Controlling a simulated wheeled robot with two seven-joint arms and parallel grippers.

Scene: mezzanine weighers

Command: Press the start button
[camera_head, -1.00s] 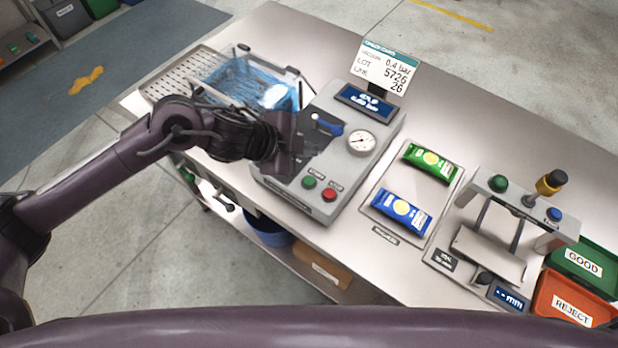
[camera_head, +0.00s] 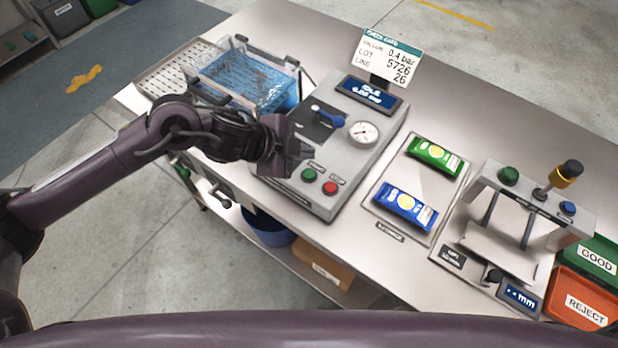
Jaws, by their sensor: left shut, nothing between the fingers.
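The green start button (camera_head: 309,175) sits on the front of a grey control box (camera_head: 345,180), to the left of a red stop button (camera_head: 330,188). My left gripper (camera_head: 304,152) is shut and empty. In the picture it lies just above and slightly left of the green button, apart from it, and covers part of the box's left side. How high it is over the box is hard to tell. The box also has a blue lever (camera_head: 328,115), a round gauge (camera_head: 363,133) and a display (camera_head: 369,93) reading IDLE. My right gripper does not show.
A clear tank of blue water (camera_head: 250,80) stands behind my left arm. Right of the box, a tray (camera_head: 385,218) holds a green packet (camera_head: 433,157) and a blue packet (camera_head: 407,207). A sealing-gauge stand (camera_head: 480,190) and green GOOD and orange REJECT bins (camera_head: 570,295) are at the right.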

